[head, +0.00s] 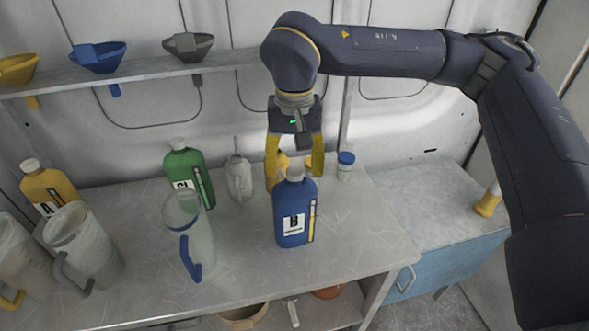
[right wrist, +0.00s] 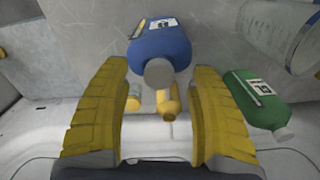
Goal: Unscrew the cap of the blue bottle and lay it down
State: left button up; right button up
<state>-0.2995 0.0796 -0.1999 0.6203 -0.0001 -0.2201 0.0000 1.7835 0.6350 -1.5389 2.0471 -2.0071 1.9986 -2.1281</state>
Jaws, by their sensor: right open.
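The blue bottle (head: 295,216) labelled B stands upright on the grey table, right of the middle. Its grey-white cap (head: 295,174) is on its neck. My right gripper (head: 294,172) points down with yellow fingers apart, at the height of the cap and seemingly just behind it. In the right wrist view the open right gripper (right wrist: 158,115) frames the cap (right wrist: 159,72) between and beyond its fingertips, with nothing held; the blue bottle (right wrist: 160,47) lies beyond. I cannot tell whether a finger touches the bottle. My left gripper is out of view.
A green bottle (head: 188,172), a clear jug with blue handle (head: 186,230) and a yellow bottle (head: 47,186) stand to the left. A grey oil can (head: 238,178) and a blue-lidded jar (head: 346,165) stand behind. The table (head: 345,235) is clear right of the blue bottle.

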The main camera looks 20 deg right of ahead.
jog(key=shift+f, duration=0.65)
grip_shut()
dwell(0.4)
jog(key=n, duration=0.5)
dwell(0.4)
